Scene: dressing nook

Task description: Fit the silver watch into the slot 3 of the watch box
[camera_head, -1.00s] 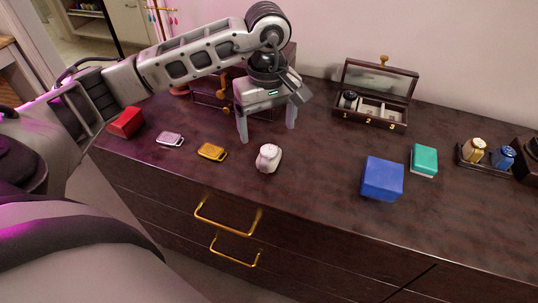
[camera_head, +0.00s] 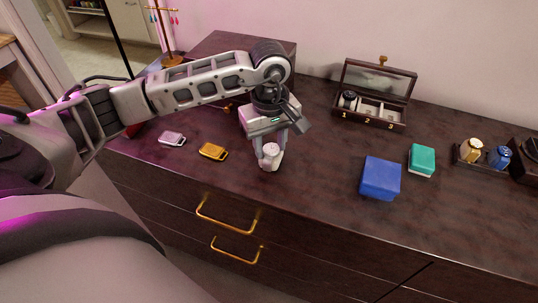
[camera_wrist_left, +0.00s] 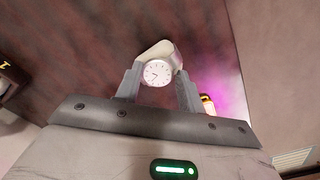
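The silver watch (camera_head: 271,155), on a pale cushion, stands on the dresser top, with its white dial facing my wrist camera (camera_wrist_left: 157,72). My left gripper (camera_head: 271,156) reaches down over it. Its fingers (camera_wrist_left: 158,80) are on both sides of the watch and appear to press on it. The dark watch box (camera_head: 340,111) stands open at the back, its lid raised, with gold numbers 1, 2 and 3 along its front. Slot 1 holds a dark watch (camera_head: 348,98). Slot 2 and slot 3 (camera_head: 390,113) show pale, without a watch. My right gripper is out of view.
A blue box (camera_head: 381,178) and a teal box (camera_head: 422,160) stand right of centre. A stand with a gold and a blue watch (camera_head: 499,157) is further right. A silver tag (camera_head: 172,139) and a yellow tag (camera_head: 212,151) lie left. Dresser between watch and watch box is clear.

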